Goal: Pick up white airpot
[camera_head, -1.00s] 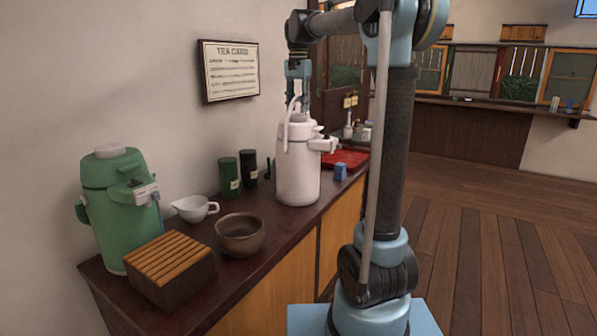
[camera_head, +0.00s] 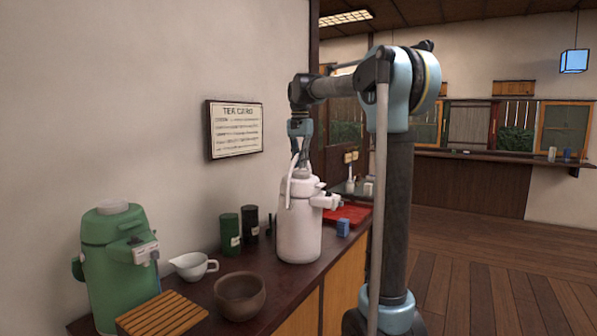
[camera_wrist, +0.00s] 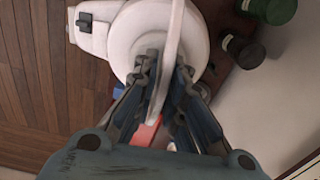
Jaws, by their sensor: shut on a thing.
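The white airpot (camera_head: 299,232) stands upright on the dark counter, in the middle of the head view. Its carry handle is raised. My gripper (camera_head: 303,163) comes down from above at the top of the airpot. In the wrist view, the airpot (camera_wrist: 142,28) fills the upper middle, with its spout block at the upper left. My gripper (camera_wrist: 165,75) has its fingers on both sides of the white handle (camera_wrist: 174,40) and is shut on it. The exact finger contact is partly hidden. I cannot tell any gap under the airpot's base.
The green airpot (camera_head: 112,265), a slatted wooden box (camera_head: 160,315), a white pouring cup (camera_head: 192,267) and a brown bowl (camera_head: 240,297) stand to the left. Green (camera_head: 229,235) and black (camera_head: 251,224) canisters are behind. A blue block (camera_head: 343,227) and red tray (camera_head: 352,213) are right.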

